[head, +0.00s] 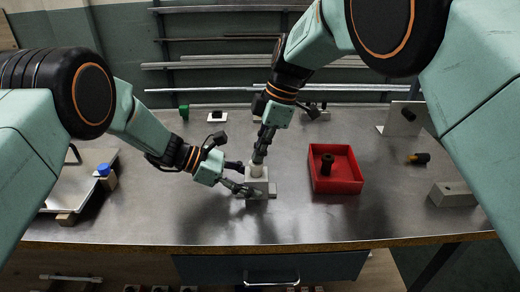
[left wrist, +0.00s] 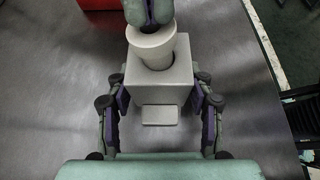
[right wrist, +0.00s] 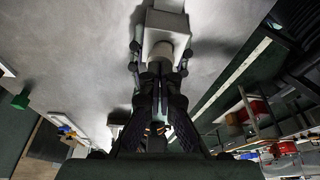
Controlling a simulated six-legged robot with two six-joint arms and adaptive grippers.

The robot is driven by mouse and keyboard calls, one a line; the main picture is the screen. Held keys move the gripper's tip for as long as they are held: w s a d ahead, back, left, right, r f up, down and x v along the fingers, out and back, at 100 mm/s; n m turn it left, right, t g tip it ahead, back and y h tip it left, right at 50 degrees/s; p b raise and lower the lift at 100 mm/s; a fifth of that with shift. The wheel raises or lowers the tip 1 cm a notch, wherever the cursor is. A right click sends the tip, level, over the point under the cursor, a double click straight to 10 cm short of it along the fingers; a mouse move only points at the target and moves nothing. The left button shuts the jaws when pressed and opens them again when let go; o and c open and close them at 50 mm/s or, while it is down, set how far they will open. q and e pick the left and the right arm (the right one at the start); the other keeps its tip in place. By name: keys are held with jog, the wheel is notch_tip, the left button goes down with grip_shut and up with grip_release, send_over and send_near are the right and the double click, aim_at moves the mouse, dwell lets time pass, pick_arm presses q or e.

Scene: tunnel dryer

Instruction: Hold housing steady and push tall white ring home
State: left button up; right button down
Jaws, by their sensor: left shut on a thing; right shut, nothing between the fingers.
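The housing (head: 257,187), a pale grey block with a round bore and a small front foot, stands on the metal table. It also shows in the left wrist view (left wrist: 160,97). The tall white ring (left wrist: 152,46) stands partly in the bore, much of it above the top face, and looks slightly tilted to the left there. A dark gap shows beside it in the bore. My left gripper (head: 246,186) is shut on the housing, a finger on each side. My right gripper (head: 258,160) is shut and empty, its fingertips at the ring's top (right wrist: 162,53).
A red tray (head: 318,183) holding a dark part (head: 327,163) is right of the housing. A grey block (head: 452,194) and a black-and-yellow part (head: 419,158) lie farther right. A board with a blue-capped item (head: 103,169) is at left. The table front is clear.

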jog(key=shift+f, duration=0.4)
jog(key=shift+r, duration=0.1)
jog(key=shift+r, duration=1.55)
jog(key=v, duration=1.1)
jog(key=shift+r, duration=0.3)
jog(key=shift+d, duration=0.15)
pick_arm(q)
jog(key=o, duration=1.2)
jog(key=shift+c, duration=0.2)
jog(key=v, duration=1.2)
